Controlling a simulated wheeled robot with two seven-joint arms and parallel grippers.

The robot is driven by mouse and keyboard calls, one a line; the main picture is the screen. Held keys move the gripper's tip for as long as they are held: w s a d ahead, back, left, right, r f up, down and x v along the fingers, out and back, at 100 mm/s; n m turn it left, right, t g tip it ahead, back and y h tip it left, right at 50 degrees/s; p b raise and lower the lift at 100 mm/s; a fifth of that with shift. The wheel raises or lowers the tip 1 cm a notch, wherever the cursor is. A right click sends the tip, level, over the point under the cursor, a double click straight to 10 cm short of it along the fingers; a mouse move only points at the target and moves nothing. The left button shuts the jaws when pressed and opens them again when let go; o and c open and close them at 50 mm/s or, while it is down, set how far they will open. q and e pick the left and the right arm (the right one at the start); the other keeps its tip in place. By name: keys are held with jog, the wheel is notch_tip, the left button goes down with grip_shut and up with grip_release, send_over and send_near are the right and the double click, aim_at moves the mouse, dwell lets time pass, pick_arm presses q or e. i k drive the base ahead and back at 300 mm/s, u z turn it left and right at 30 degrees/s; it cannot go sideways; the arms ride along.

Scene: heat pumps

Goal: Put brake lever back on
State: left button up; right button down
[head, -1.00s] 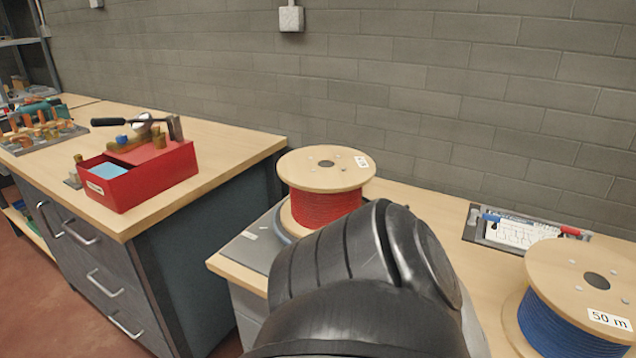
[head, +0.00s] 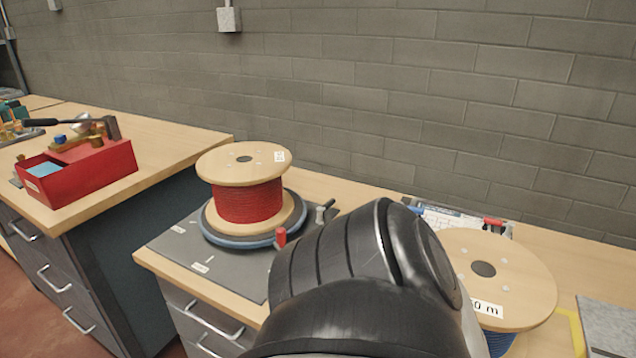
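A wooden spool of red cable (head: 247,202) stands upright on a round turntable with a blue-grey rim (head: 232,240). The turntable sits on a dark grey plate (head: 185,255) on the bench. A small red-topped peg or handle (head: 280,237) stands at the turntable's front right edge. A small grey metal part (head: 326,209) shows on the plate behind it. I cannot tell which of these, if any, is the brake lever. My black arm link hides the plate's right side. Neither gripper is in view.
A spool of blue cable (head: 485,280), partly behind my arm, stands at the right. A clipboard-like panel (head: 452,216) lies behind it. A grey plate (head: 612,325) is at far right. The left bench holds a red box (head: 95,178) with a hammer on it.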

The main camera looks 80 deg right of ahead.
aim_at(332, 201)
jog(key=z, duration=1.55)
